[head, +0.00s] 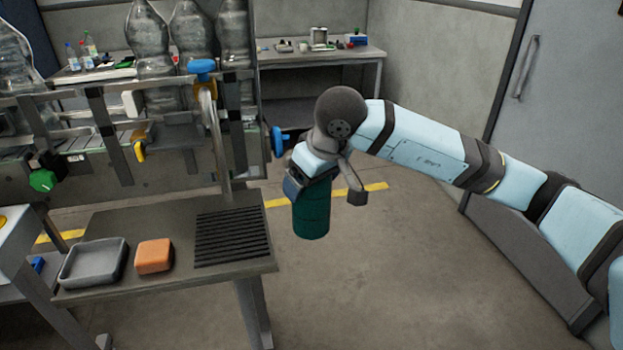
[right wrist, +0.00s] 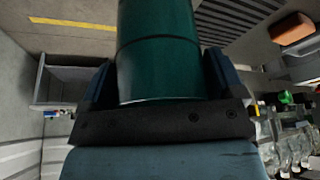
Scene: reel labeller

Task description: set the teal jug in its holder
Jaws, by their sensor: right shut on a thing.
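The teal jug (head: 311,217) hangs below my right gripper (head: 315,190) in the head view, to the right of the small table and clear of it. My right gripper is shut on the jug. In the right wrist view the jug (right wrist: 158,55) fills the space between the two fingers of the gripper (right wrist: 158,85). The jug's upper part is hidden by the gripper in the head view. I cannot make out for certain which thing is its holder; a black ribbed mat (head: 232,237) lies on the table's right side. My left gripper is not in view.
The small table (head: 180,215) also bears a grey tray (head: 93,263) and an orange block (head: 154,257). Behind it stands a conveyor with rails, large clear bottles (head: 150,40) and a blue-handled knob (head: 279,142). A back workbench (head: 345,52) stands against the wall. The floor right of the table is clear.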

